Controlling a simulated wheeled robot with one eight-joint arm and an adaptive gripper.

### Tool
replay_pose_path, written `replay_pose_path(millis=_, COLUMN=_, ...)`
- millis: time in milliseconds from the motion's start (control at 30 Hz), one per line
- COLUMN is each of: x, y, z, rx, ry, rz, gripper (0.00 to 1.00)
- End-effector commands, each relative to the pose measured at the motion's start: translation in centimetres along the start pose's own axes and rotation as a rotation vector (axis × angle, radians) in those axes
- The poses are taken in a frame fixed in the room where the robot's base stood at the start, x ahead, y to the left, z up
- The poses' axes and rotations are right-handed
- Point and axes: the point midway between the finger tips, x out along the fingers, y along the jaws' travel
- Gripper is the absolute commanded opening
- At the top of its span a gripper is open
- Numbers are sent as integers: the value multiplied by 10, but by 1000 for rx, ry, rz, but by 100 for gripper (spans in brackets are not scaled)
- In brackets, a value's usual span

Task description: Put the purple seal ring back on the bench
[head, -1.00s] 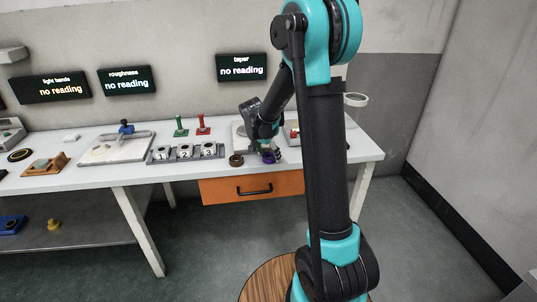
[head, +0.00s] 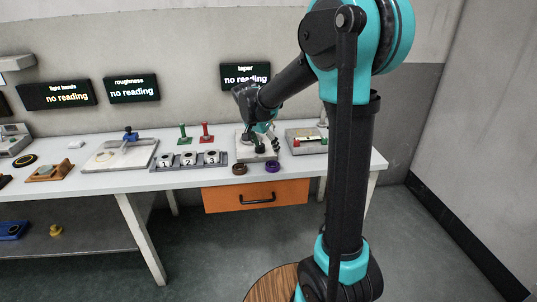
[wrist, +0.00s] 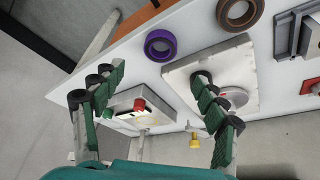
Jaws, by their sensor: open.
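The purple seal ring (head: 272,166) lies flat on the white bench (head: 180,180) near its front edge, just right of a brown ring (head: 239,169). In the wrist view the purple ring (wrist: 160,45) lies apart from my fingers, beyond them, with nothing inside it. My gripper (head: 265,148) is open and empty, above the bench behind the purple ring and over a pale square plate. In the wrist view its two green-padded fingers (wrist: 158,100) are spread wide.
The pale plate (wrist: 180,75) with a round disc lies under my gripper. A grey box with red and green knobs (head: 305,139) stands to its right. A rack of numbered blocks (head: 188,161) is left. An orange drawer (head: 225,199) hangs below the bench edge.

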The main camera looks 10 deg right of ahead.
Motion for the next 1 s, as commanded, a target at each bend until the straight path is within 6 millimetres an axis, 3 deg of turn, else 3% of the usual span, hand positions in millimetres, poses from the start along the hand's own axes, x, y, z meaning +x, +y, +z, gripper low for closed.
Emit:
replay_pose_path(millis=167, x=-13, y=2, z=1, rx=-4, ry=-1, rz=-1, gripper=73)
replay_pose_path(millis=267, x=-13, y=17, z=5, rx=-37, ry=-12, rz=-11, gripper=73)
replay_pose_path(millis=367, x=-6, y=52, z=19, rx=-120, ry=-34, rz=-37, gripper=73)
replay_pose_path(millis=467, x=3, y=99, z=42, rx=-244, ry=-57, rz=-83, gripper=73)
replay_pose_path(millis=600, x=18, y=162, z=86, rx=-426, ry=-67, rz=-162, gripper=73)
replay_pose_path(millis=700, x=28, y=197, z=117, rx=-541, ry=-59, rz=-214, gripper=73)
replay_pose_path(millis=833, x=38, y=228, z=149, rx=-650, ry=-41, rz=-264, gripper=73)
replay_pose_path(millis=1000, x=44, y=244, z=169, rx=-718, ry=-24, rz=-293, gripper=73)
